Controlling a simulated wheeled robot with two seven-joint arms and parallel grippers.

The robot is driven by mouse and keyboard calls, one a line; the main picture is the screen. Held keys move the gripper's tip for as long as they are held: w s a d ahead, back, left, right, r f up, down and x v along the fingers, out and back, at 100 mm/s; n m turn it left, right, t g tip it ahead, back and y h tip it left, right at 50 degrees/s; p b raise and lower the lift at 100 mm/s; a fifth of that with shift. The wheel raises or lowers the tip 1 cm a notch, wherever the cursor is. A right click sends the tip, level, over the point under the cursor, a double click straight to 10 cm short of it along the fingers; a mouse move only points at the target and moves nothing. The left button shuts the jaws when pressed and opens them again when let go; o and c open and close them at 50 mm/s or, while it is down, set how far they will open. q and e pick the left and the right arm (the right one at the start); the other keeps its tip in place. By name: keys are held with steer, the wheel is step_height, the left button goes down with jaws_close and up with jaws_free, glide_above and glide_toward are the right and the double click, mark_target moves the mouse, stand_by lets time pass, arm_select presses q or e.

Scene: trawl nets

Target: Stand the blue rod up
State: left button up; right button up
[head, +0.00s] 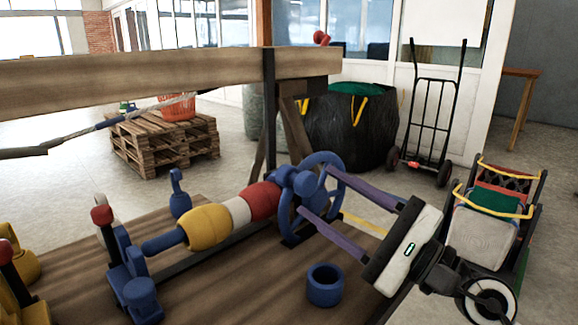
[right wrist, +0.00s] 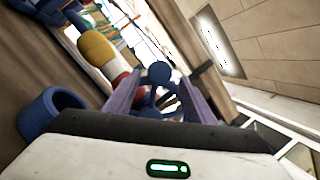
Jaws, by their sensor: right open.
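No single loose blue rod stands out clearly. The nearest match is a blue shaft (head: 165,242) lying nearly level at the left end of a yellow, white and red drum (head: 209,226) on the bench. A short blue lever (head: 178,190) stands behind it. At the drum's right end is a blue hub with a handwheel (head: 322,160). My right gripper (head: 314,189) is open, its purple fingers reaching in from the right around the hub and wheel. In the right wrist view a round blue end (right wrist: 159,73) shows between the fingers. I cannot tell whether they touch it. My left gripper is not in view.
A blue cup (head: 325,287) stands on the wooden bench (head: 235,292) below my right gripper. Blue posts with red knobs (head: 102,215) stand at left. A thick wooden beam (head: 140,78) crosses above. A hand truck (head: 433,110) and black bag (head: 350,130) stand behind.

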mark_target(290, 167)
steer(key=x, duration=0.8)
steer(key=shift+s+a, duration=0.15)
steer(key=shift+r, duration=0.1)
jaws_close()
